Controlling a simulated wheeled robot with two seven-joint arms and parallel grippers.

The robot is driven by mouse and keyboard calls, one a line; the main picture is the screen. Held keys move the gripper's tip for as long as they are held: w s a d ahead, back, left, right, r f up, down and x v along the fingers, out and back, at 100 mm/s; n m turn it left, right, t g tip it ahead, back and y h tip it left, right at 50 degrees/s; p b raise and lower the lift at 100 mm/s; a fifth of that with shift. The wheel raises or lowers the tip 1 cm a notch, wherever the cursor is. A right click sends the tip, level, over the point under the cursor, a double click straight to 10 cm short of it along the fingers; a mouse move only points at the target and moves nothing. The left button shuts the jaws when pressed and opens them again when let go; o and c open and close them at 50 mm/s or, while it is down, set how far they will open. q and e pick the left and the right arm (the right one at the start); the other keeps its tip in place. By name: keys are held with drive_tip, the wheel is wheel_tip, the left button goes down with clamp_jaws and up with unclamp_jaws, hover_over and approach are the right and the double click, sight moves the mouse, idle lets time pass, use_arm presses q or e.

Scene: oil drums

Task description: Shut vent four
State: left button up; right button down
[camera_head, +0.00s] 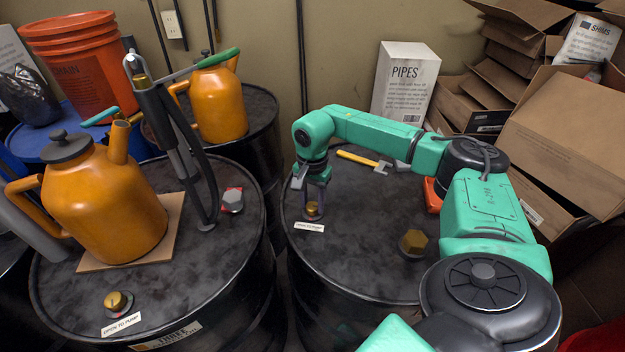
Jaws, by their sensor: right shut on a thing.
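A black oil drum (345,250) stands at the centre right. A brass vent cap (312,209) sits near its left edge, behind a small white label (309,228). My right gripper (313,203) points down over this cap and is shut on it. The fingers partly hide the cap. No number four is readable on this drum. A larger brass hex plug (413,243) sits further right on the same lid. My left gripper is not in view.
The left drum (215,262) carries an orange jug (105,205), a hand pump (180,140) and another brass vent (118,302). Cardboard boxes (570,130) crowd the right side.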

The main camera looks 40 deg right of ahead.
drive_tip(key=shift+m, duration=0.4)
drive_tip(key=m, duration=0.3)
drive_tip(key=shift+m, duration=0.3)
drive_tip(key=m, duration=0.4)
drive_tip(key=shift+r+m, duration=0.1)
drive_tip(key=shift+m, duration=0.2)
drive_tip(key=m, duration=0.4)
drive_tip(key=shift+m+b, duration=0.3)
drive_tip(key=m, duration=0.4)
drive_tip(key=shift+w+r, duration=0.1)
drive_tip(key=shift+c, duration=2)
unclamp_jaws()
